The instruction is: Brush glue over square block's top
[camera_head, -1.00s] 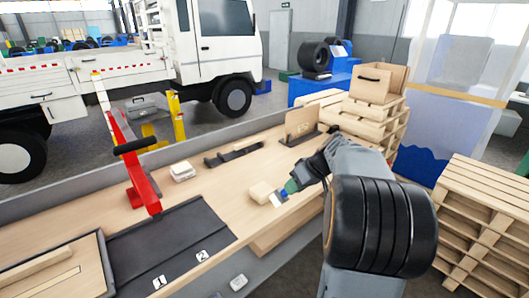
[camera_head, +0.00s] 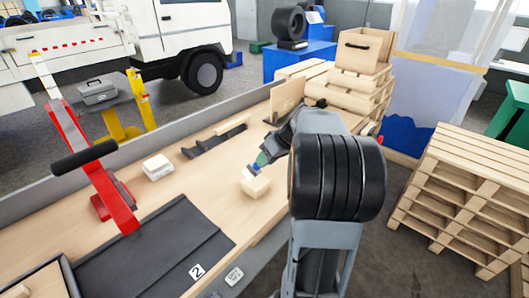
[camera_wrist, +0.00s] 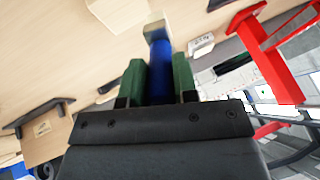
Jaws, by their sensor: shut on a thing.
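A pale wooden square block (camera_head: 256,187) lies on the workbench (camera_head: 215,205), near its front edge. It also shows at the top of the wrist view (camera_wrist: 118,12). My gripper (camera_head: 263,160) is just behind the block in the head view. Its green fingers (camera_wrist: 158,78) are shut on the blue handle of a brush (camera_wrist: 160,65). The brush's pale head (camera_wrist: 156,30) points away from the fingers. It is close to the block's back left edge in the head view (camera_head: 247,173). I cannot tell whether it touches.
A white item (camera_head: 157,167) lies to the left on the bench, with a dark rack (camera_head: 215,142) behind. A red stand (camera_head: 110,195) and a black mat (camera_head: 155,255) are farther left. Wooden pallets (camera_head: 460,200) stand to the right.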

